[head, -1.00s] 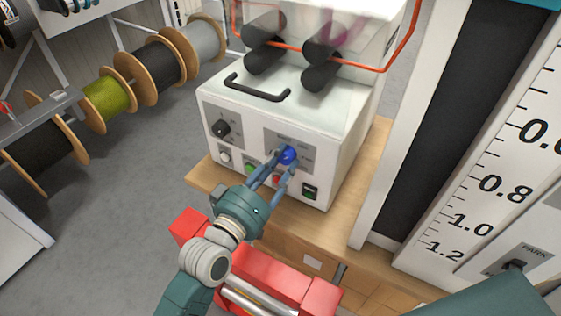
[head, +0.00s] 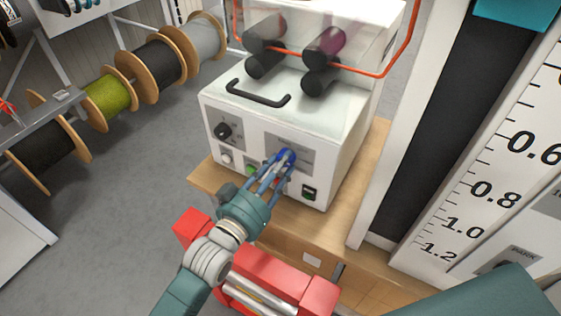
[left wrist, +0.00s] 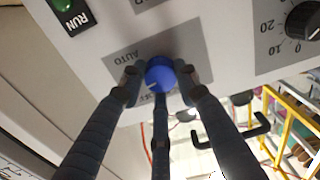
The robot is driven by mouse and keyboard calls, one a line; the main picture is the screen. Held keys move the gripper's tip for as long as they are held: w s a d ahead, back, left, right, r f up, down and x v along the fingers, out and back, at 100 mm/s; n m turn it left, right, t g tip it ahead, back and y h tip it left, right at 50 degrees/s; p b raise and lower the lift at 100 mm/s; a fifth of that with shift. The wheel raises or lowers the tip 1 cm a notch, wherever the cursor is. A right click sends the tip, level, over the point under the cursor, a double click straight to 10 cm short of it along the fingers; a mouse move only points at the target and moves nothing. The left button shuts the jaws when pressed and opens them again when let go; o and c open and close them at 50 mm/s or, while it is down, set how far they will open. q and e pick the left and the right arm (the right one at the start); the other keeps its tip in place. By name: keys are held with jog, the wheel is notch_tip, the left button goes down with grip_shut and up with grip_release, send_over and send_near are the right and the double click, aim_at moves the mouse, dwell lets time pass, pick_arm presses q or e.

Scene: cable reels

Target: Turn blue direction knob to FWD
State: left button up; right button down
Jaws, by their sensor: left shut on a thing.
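The blue direction knob (head: 287,157) is on the grey label plate on the front of the white machine. My left gripper (head: 283,164) reaches up to it from below, its fingers shut around the knob. In the left wrist view the blue knob (left wrist: 160,74) sits between the fingertips (left wrist: 160,82), with fingers on both sides and one below. A light pointer mark shows on its face. The word AUTO is legible beside it; another label is mostly hidden by the fingers, and I cannot read FWD. My right gripper is not in view.
A black knob (head: 222,131) is at the left of the front panel. A green button (head: 251,170) and a dark switch (head: 309,193) are below. A black handle (head: 258,94) and rollers are above. A red toolbox (head: 300,284) is below my arm. Cable reels (head: 108,97) stand left.

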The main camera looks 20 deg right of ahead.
pick_arm(q)
jog(key=shift+f+m, duration=0.3)
jog(key=shift+m, duration=0.5)
jog(key=shift+f, duration=0.1)
jog(key=o, duration=0.9)
jog(key=shift+o, duration=1.3)
jog(key=shift+r, duration=0.2)
jog(key=v, duration=1.2)
